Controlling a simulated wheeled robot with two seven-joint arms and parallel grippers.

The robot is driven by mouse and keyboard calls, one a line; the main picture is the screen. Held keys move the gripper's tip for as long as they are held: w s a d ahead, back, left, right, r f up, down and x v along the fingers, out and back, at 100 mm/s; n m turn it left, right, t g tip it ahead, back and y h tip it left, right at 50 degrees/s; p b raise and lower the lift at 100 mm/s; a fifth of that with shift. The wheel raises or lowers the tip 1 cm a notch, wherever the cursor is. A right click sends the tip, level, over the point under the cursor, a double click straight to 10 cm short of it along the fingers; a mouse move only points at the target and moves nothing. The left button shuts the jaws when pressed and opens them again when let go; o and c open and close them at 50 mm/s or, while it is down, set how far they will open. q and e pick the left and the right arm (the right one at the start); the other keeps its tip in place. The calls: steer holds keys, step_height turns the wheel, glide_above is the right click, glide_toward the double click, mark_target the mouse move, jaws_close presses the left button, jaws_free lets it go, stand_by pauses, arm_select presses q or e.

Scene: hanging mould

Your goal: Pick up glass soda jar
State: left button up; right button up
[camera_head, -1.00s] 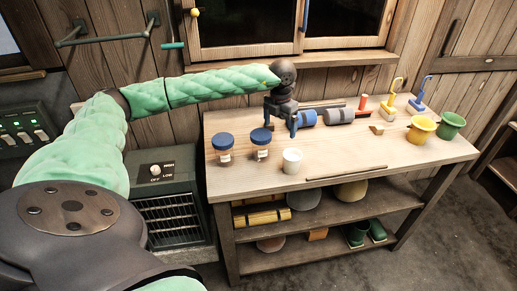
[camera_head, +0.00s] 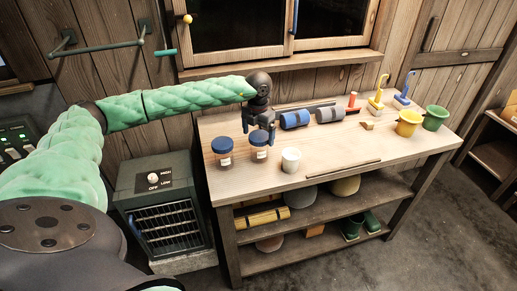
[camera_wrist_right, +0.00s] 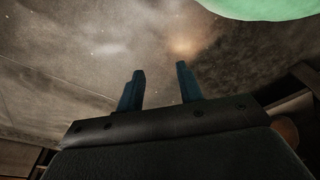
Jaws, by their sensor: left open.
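Two glass jars with blue lids and white labels stand upright near the left end of the wooden workbench (camera_head: 330,175): a left jar (camera_head: 224,159) and a right jar (camera_head: 259,153). My left gripper (camera_head: 258,132) is open and points down at the right jar's lid, its fingers to either side of the lid. I cannot tell whether it touches the jar. My right gripper (camera_wrist_right: 160,72) shows in the right wrist view, open and empty, with a grey surface beyond it. No jar shows in that view.
A white cup (camera_head: 290,160) stands just right of the jars. A blue roll (camera_head: 295,119) and a grey roll (camera_head: 330,115) lie behind it. Yellow (camera_head: 407,124) and green (camera_head: 434,119) pots stand at the right end. A heater (camera_head: 164,205) stands left of the bench.

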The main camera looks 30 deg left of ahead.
arm_select(q)
steer(key=shift+s+f, duration=0.1)
steer(key=shift+f, duration=0.1)
steer(key=f+p, duration=0.3)
steer(key=shift+d+f, duration=0.35)
steer(key=shift+f, duration=0.05)
steer(key=shift+f+p, duration=0.35)
steer(key=shift+f, duration=0.25)
arm_select(e)
steer(key=s+d+f, duration=0.2)
steer(key=s+f, duration=0.3)
steer(key=shift+s+d, duration=0.2)
steer(key=shift+d, duration=0.2)
arm_select(q)
steer(key=shift+c, duration=0.2)
steer(key=c, duration=1.1)
arm_select(e)
steer(key=shift+d, duration=0.1)
